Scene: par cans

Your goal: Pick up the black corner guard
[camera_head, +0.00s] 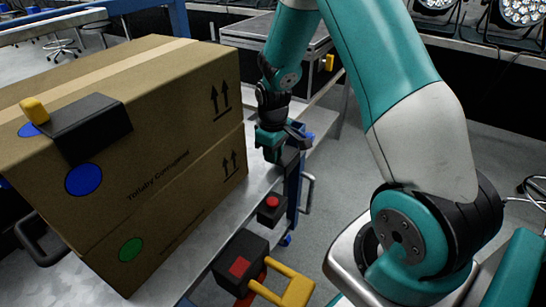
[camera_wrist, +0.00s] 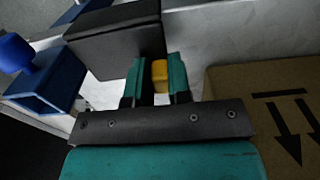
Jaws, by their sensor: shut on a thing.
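My gripper (camera_head: 272,142) points down just right of the big carton, above the metal bench edge. Its jaws are shut on the yellow grip (camera_wrist: 160,72) of a black corner guard (camera_wrist: 115,40), which shows close beyond the fingers in the wrist view. In the head view the held guard (camera_head: 292,152) is a small dark shape, partly hidden by the gripper. I cannot tell whether it touches the bench. Another black corner guard (camera_head: 92,125), with a yellow grip (camera_head: 34,110), sits over the carton's top front edge.
The cardboard carton (camera_head: 190,150) fills the left, close to my gripper. A blue part (camera_wrist: 45,85) is beside the held guard. A black block with a red button (camera_head: 271,208) and one with a yellow handle (camera_head: 245,262) stand in front.

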